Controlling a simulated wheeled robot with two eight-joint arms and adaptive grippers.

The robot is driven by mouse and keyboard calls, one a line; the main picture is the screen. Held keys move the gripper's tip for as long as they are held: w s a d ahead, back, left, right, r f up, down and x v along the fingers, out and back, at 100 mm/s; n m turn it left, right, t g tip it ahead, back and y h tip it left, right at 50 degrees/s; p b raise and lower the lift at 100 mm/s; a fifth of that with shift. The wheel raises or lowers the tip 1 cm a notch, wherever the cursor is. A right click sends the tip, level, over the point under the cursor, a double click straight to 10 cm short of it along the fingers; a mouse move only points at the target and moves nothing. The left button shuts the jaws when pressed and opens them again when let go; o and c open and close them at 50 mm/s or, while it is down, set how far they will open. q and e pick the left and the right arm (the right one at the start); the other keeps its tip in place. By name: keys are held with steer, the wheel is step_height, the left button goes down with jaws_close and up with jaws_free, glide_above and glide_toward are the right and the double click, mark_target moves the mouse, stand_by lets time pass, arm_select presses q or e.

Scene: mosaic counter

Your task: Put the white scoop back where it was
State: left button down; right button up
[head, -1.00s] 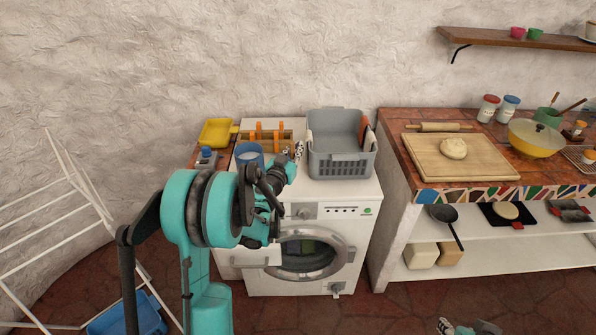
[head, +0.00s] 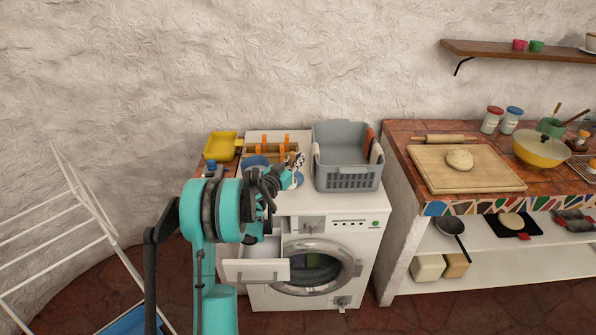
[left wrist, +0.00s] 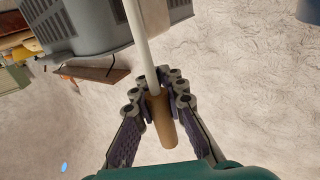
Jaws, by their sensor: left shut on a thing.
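My left gripper (head: 297,164) is above the top of the white washing machine (head: 350,207), left of the grey basket. In the left wrist view my left gripper (left wrist: 160,98) is shut on the tan handle of the white scoop (left wrist: 139,45). The scoop's white shaft runs up out of the picture, so its bowl is not seen there. In the head view the scoop cannot be made out clearly. A blue container (head: 255,161) stands on the machine behind my left arm, partly hidden. My right gripper is not in view.
The grey basket (head: 350,181) stands at the machine's right. A wooden rack with orange pieces (head: 264,146) and a yellow tray (head: 221,146) are at the back left. The machine's drawer (head: 256,271) is pulled out. A white drying rack (head: 60,235) stands left.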

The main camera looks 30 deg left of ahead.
arm_select(q)
step_height(320, 180, down, 4)
steer(key=shift+a+f+b, duration=0.1)
steer(key=shift+b, duration=0.75)
steer(key=c, duration=1.6)
jaws_free()
steer(key=shift+f, duration=0.1)
steer(key=shift+o, duration=0.2)
